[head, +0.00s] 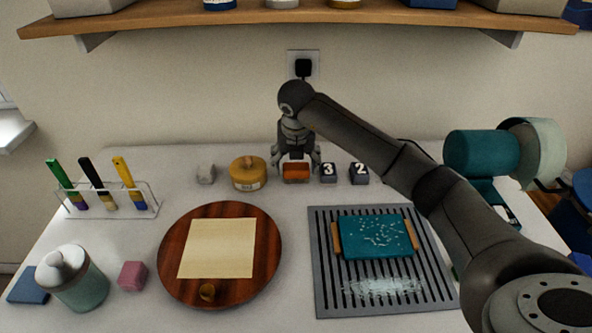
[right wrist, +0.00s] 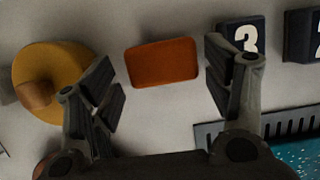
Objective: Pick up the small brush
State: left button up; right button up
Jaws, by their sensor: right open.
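My right gripper (head: 298,166) is open at the back of the table, pointing down. An orange-brown rounded block (head: 296,172) lies below it; in the right wrist view the block (right wrist: 162,62) shows between and beyond the open fingers (right wrist: 160,88), not held. No bristles show, so I cannot tell whether this block is the small brush. Several stick-like tools stand in a clear rack (head: 148,210) at the left: one green (head: 59,174), one black (head: 91,174), one yellow (head: 123,171). I cannot tell if they are brushes. My left gripper is out of view.
A yellow lidded pot (head: 248,180) stands close left of the orange block, the "3" cube (head: 328,174) and "2" cube (head: 359,174) close right. A round wooden board (head: 172,262) and a slatted grey tray (head: 329,290) lie in front. A shelf (head: 200,24) hangs above.

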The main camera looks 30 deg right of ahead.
aim_at(296, 167)
jog(key=x, duration=0.3)
jog(key=shift+f+p, duration=0.15)
jog(key=shift+p, duration=0.15)
jog(key=shift+d+f, duration=0.1)
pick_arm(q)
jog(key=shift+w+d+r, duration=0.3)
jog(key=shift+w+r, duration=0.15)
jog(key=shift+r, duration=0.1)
pick_arm(e)
jog(key=shift+c, duration=1)
jog(key=c, duration=0.7)
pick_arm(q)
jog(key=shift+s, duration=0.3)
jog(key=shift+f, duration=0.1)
